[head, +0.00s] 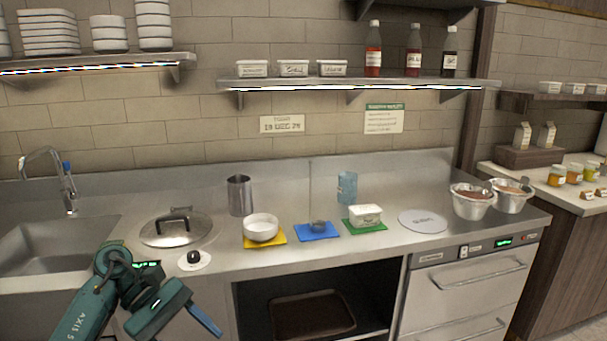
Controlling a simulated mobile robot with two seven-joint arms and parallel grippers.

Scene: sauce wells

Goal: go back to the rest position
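My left arm comes in at the bottom left, in front of the counter. My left gripper (206,321) points down and to the right, below the counter's front edge. One blue finger shows at its end; I cannot tell whether it is open or shut, and I see nothing held in it. My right gripper is not in view.
A lidded pan (176,228), a steel jug (240,195), a blue cup (347,187), a white disc (422,221) and two sauce-filled metal pots (472,203) stand on the counter. A sink (50,243) is at left. An open shelf with a brown tray (312,315) is below.

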